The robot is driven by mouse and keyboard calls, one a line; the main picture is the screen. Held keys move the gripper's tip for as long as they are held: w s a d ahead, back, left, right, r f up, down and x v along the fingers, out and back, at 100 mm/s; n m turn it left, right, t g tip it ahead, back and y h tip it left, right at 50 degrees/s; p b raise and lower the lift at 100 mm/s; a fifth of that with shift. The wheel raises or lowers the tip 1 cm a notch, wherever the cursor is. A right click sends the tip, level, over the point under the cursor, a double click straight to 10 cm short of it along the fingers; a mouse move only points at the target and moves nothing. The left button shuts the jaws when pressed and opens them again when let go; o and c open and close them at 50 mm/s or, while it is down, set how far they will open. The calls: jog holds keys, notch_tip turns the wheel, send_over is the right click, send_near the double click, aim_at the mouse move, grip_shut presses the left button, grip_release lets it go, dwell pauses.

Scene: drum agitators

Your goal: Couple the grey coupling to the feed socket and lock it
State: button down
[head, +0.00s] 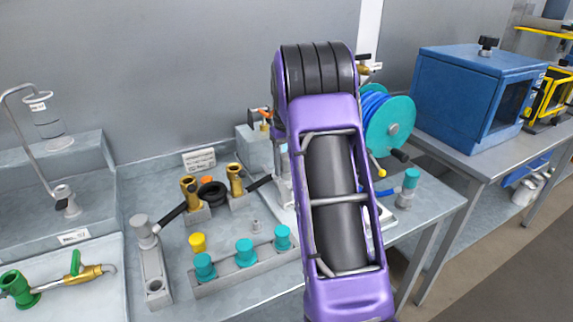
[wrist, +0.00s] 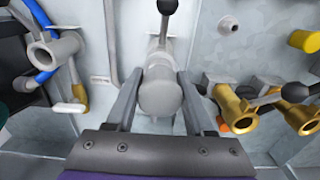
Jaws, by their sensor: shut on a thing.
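In the wrist view my gripper (wrist: 158,88) is shut on a grey cylindrical fitting, which I take to be the grey coupling (wrist: 158,98), with one finger on each side. Its round end faces the camera. Beyond it, in line with it, a paler grey body with a black-knobbed lever (wrist: 168,8) shows, partly hidden by the coupling. I cannot tell whether the two are joined, or which fitting is the feed socket. In the head view my purple arm hides the gripper and the coupling.
Brass fittings with black levers (head: 235,180) stand left of my arm, close to my gripper's right in the wrist view. A blue hose reel (head: 390,125) is behind right.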

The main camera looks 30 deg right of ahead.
jog(key=shift+c, duration=1)
grip_release()
jog(key=shift+c, duration=0.4)
notch_tip(320, 180, up, 3)
jog(key=shift+f+p, duration=0.2)
jog(key=shift+p, duration=0.9)
jog(key=shift+r, duration=3.75)
